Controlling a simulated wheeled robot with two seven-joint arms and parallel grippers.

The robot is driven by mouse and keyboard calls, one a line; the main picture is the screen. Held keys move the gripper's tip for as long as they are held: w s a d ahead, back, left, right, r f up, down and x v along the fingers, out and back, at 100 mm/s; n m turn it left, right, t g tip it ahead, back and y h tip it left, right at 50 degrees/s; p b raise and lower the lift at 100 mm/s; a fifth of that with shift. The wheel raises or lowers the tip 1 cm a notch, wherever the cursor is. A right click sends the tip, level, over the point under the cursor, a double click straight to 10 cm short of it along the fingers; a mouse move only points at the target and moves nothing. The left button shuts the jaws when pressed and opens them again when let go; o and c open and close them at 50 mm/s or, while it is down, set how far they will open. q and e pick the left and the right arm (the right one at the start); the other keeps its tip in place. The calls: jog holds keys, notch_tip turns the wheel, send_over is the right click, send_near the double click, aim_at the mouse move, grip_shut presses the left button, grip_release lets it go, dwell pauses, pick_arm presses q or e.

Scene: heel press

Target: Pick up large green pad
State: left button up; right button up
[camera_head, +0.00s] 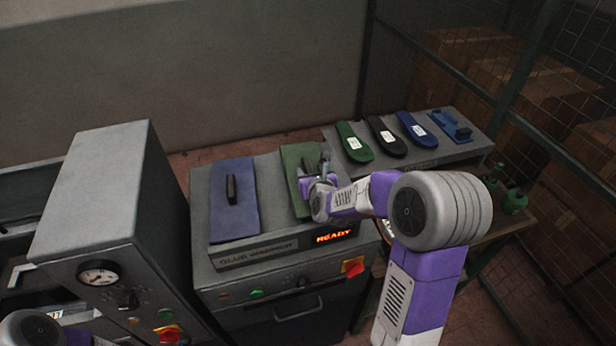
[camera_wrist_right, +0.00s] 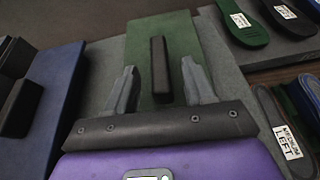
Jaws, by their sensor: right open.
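The large green pad (camera_head: 297,162) lies on the right half of the glue warmer's top (camera_head: 263,165), partly hidden by my right gripper in the head view. In the right wrist view the green pad (camera_wrist_right: 180,40) has a dark upright handle (camera_wrist_right: 160,68) on it. My right gripper (camera_wrist_right: 160,88) is open, with one finger on each side of the handle and visible space between. In the head view my right gripper (camera_head: 318,172) is over the pad. Only a bit of my left arm shows at the lower left; its gripper cannot be made out.
A blue pad (camera_head: 234,205) with a black handle lies left of the green one. Several labelled soles, including a green one (camera_head: 353,142), lie on a grey shelf (camera_head: 455,152) at the right. A grey machine with a gauge (camera_head: 98,273) stands at the left.

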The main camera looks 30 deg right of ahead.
jog(key=shift+x, duration=1.2)
jog(key=shift+c, duration=0.3)
grip_shut()
jog(key=shift+w+r, duration=0.1)
jog(key=shift+r, duration=0.1)
